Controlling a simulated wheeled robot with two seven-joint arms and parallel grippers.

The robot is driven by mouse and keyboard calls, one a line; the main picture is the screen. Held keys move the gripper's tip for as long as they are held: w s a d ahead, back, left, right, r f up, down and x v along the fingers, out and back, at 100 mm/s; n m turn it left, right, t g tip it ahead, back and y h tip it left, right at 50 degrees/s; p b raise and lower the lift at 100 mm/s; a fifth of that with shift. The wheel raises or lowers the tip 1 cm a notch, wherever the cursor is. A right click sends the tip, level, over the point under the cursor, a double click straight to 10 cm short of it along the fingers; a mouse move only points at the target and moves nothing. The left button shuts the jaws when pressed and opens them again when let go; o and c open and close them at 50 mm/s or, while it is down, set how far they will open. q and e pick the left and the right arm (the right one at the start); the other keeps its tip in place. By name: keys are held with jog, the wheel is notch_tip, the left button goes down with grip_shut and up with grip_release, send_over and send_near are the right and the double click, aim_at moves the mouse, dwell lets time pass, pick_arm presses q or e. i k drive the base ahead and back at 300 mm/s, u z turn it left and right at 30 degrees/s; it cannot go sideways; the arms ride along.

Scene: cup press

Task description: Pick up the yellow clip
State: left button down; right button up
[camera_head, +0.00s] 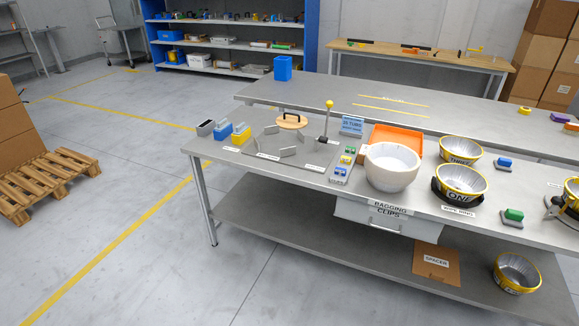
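A small yellow clip (346,160) sits on a narrow grey strip holder (338,179) on the near steel table. A green clip (349,150) is behind it and a blue clip (341,171) is in front of it. The clips are small in this view, so their exact shape is hard to tell. Neither of my grippers is in view.
A large white bowl (392,168) and an orange tray (404,137) stand just right of the clips. A lever with a yellow knob (329,104) rises to their left, beside a grey plate (265,146). Black-and-yellow bowls (461,183) are farther right.

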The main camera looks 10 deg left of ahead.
aim_at(349, 160)
jog(key=u, duration=0.8)
jog(key=i, duration=0.8)
jog(key=u, duration=0.65)
jog(key=i, duration=1.35)
jog(key=z, duration=1.2)
jog(key=i, duration=0.7)
jog(key=z, duration=0.75)
